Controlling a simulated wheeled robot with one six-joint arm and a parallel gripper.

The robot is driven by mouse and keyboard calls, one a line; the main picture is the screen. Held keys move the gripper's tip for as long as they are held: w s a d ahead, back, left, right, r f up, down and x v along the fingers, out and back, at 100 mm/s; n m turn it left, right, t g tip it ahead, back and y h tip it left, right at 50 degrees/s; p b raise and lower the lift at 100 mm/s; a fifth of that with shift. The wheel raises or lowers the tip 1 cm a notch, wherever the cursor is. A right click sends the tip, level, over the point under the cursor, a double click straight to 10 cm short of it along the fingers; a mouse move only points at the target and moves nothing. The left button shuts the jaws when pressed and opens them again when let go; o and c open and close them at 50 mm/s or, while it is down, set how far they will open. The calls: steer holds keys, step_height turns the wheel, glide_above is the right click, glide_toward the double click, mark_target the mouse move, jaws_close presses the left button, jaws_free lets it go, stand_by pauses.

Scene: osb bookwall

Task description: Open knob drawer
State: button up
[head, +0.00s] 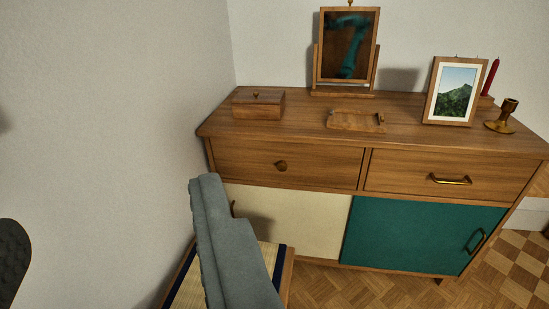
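The knob drawer (240,161) is the upper left drawer of a wooden sideboard, and its front looks shut, in line with the drawer beside it. Its round wooden knob (281,166) shows clearly at the middle of the front. My gripper (108,202) appears at the lower left, with one grey-blue finger in front of the sideboard's left part and a dark finger cut off by the left edge. The fingers are wide apart with nothing between them. The knob is to the right of the grey-blue finger and apart from it.
The right drawer (440,176) has a brass bar handle. Below are cream (300,220) and teal (410,235) doors. A wooden box (258,106), tray (356,121), mirror (346,48), framed picture (454,92) and candlestick (503,117) stand on top. A straw-topped seat (192,286) is low in front, near the left wall.

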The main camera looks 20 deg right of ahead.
steer(key=w+d+f+m+h, duration=0.1)
steer(key=w+d+f, duration=0.15)
steer(key=w, duration=0.55)
steer(key=w+d+f+m+h, duration=0.1)
steer(key=w+f, duration=0.3)
steer(key=w, duration=0.4)
steer(key=m+g+h, duration=0.3)
steer(key=m+h, duration=0.1)
steer(key=h, duration=0.3)
glide_toward(282, 167)
steer(key=x, duration=0.8)
steer(key=shift+w+f, duration=0.15)
steer(key=shift+c, duration=0.2)
jaws_close()
